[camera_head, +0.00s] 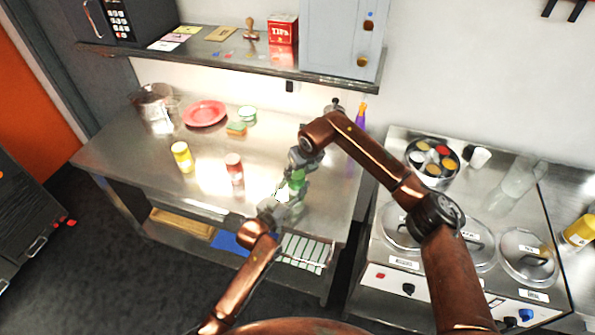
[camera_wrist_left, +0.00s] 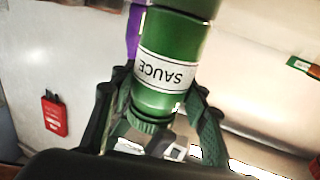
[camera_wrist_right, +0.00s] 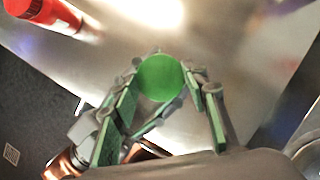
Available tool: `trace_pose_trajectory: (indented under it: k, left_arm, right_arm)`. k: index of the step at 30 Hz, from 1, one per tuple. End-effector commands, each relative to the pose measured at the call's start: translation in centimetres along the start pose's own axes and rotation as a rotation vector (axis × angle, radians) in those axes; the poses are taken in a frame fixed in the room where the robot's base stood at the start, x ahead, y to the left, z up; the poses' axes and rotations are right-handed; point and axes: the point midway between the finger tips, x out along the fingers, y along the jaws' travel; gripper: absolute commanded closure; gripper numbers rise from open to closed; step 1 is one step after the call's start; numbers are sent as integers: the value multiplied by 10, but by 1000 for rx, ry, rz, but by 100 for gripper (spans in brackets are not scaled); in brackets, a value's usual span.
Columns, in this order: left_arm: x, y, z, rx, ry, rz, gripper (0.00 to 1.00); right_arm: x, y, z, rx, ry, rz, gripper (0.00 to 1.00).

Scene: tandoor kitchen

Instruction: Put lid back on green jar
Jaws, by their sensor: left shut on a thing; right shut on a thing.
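A green jar (camera_wrist_left: 168,35) with a white SAUCE label (camera_wrist_left: 165,72) fills the middle of the left wrist view, its lettering upside down there. My left gripper (camera_head: 284,196) is shut on the jar, its fingers on both sides of it. In the head view the jar (camera_head: 297,180) is small, between my two grippers above the counter's front right. My right gripper (camera_head: 300,160) comes from above and is shut on the round green lid (camera_wrist_right: 160,77), seen as a flat disc between its fingertips. The lid is above or at the jar's top; whether they touch is hidden.
A purple bottle (camera_head: 361,116) stands behind my right arm. A shelf (camera_head: 190,52) overhangs the back.

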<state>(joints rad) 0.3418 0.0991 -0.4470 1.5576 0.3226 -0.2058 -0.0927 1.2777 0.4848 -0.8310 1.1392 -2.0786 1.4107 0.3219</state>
Motion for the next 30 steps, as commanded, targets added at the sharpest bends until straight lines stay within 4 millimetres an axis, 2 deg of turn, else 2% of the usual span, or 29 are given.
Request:
trace_pose_trajectory:
  k: [4,8,21,25,30]
  left_arm:
    - [0,0,-1,0,2,0,100]
    - [0,0,-1,1,2,0,100]
    - [0,0,-1,1,2,0,100]
    - [0,1,-1,1,2,1,100]
    - [0,1,-1,1,1,2,100]
  right_arm:
    - [-1,3,1,108,2,-49,66]
    - [-1,5,2,301,0,-131,66]
    - [2,10,8,1137,-12,-482,66]
    - [3,9,9,1278,-15,-540,66]
    - [2,8,8,1360,-19,-574,66]
